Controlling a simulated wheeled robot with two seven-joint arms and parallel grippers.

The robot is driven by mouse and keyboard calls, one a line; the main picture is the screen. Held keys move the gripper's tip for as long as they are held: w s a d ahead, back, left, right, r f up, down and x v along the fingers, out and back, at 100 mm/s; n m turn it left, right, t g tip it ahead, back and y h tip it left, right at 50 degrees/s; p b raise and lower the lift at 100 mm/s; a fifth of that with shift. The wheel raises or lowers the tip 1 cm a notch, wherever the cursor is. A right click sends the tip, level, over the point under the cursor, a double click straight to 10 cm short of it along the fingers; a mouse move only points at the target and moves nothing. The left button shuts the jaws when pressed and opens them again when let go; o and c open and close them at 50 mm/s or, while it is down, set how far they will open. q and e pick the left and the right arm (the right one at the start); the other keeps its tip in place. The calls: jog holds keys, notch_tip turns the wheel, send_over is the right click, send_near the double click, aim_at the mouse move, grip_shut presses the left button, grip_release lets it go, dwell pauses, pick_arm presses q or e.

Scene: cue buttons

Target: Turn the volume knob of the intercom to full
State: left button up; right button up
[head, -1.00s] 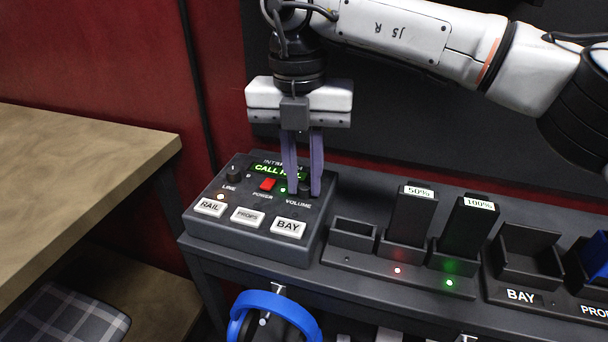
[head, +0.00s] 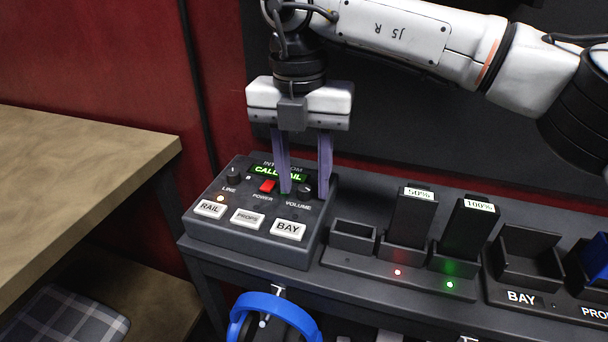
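The intercom (head: 227,233) is a dark sloped box on the shelf at centre left. Its green display reads "CALL" and more, partly hidden by a finger. The volume knob (head: 306,191) is a small dark knob at the upper right of its face, above the word VOLUME. My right gripper (head: 305,196) points down over it, open, with one purple finger on each side of the knob. I see a gap between the knob and the left finger; whether the right finger touches it I cannot tell. My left gripper is not in view.
The intercom also has a line knob (head: 233,175), a red power button (head: 267,186) and RAIL, PROPS and BAY buttons. A charger with 50% (head: 412,220) and 100% (head: 468,230) packs stands to the right. Blue headphones (head: 270,306) hang below. A wooden table (head: 80,185) is at left.

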aim_at(301, 187)
notch_tip(301, 187, up, 10)
jog(key=p, duration=0.1)
jog(key=shift+a+r, duration=0.15)
jog(key=shift+a, duration=0.05)
dwell(0.3)
